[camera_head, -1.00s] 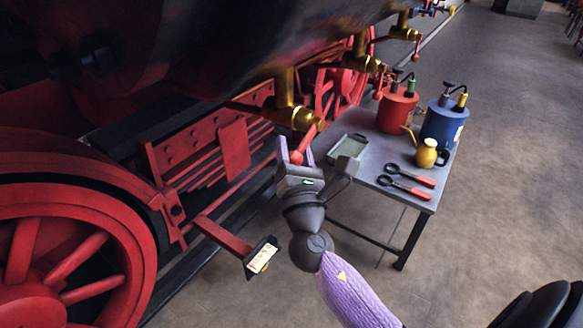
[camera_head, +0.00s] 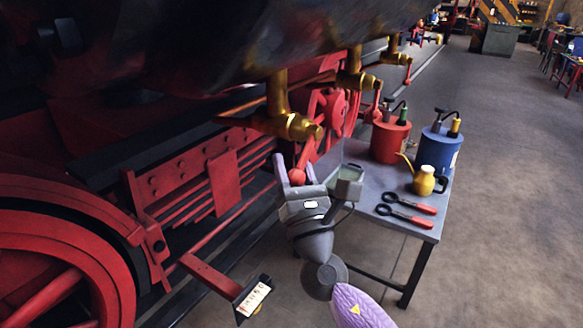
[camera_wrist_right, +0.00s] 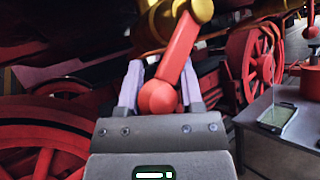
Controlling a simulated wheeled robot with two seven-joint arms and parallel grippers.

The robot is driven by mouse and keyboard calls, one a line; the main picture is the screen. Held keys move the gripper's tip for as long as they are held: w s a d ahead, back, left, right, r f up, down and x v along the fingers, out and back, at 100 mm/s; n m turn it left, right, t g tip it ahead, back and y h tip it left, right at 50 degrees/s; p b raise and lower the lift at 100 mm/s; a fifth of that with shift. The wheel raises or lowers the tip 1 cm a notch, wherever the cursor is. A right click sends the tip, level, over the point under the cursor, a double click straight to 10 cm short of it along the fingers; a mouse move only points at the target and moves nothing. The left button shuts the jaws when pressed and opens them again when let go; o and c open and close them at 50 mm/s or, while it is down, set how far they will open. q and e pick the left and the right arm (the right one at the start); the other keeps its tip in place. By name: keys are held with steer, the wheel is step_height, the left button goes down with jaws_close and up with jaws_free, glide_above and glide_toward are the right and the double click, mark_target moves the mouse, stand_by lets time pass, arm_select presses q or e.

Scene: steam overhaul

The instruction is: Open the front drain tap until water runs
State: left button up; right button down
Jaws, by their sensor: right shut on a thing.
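The nearest brass drain tap (camera_head: 287,122) sticks out below the dark boiler. Its red lever (camera_head: 308,152) hangs down and ends in a red ball. My right gripper (camera_head: 294,172) is shut on this lever, with its pale fingers on either side near the ball. In the right wrist view, the red lever (camera_wrist_right: 180,52) runs from the brass body (camera_wrist_right: 157,18) down between the fingertips (camera_wrist_right: 160,80). The ball sits close to the palm. The tap's far side is hidden. My left gripper is not in view.
A grey table (camera_head: 385,232) stands right of the gripper, with a red can (camera_head: 390,142), a blue can (camera_head: 437,152), a yellow oil can (camera_head: 425,181), red-handled tools (camera_head: 408,207) and a tray (camera_head: 345,180). More brass taps (camera_head: 352,80) lie beyond. Red wheels (camera_head: 60,240) stand left.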

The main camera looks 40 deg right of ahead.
steer(key=c, duration=0.6)
jaws_free()
steer(key=shift+r, duration=0.1)
steer(key=shift+o, duration=1.3)
steer(key=shift+s+a+r, duration=0.1)
steer(key=shift+s+a, duration=0.05)
steer(key=shift+s, duration=0.15)
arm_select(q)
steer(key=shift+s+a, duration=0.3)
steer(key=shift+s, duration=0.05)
arm_select(e)
steer(key=shift+o, duration=0.2)
steer(key=shift+w, duration=0.1)
arm_select(q)
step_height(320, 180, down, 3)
steer(key=b, duration=0.3)
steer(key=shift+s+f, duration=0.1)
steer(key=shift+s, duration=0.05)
arm_select(e)
steer(key=v, duration=1)
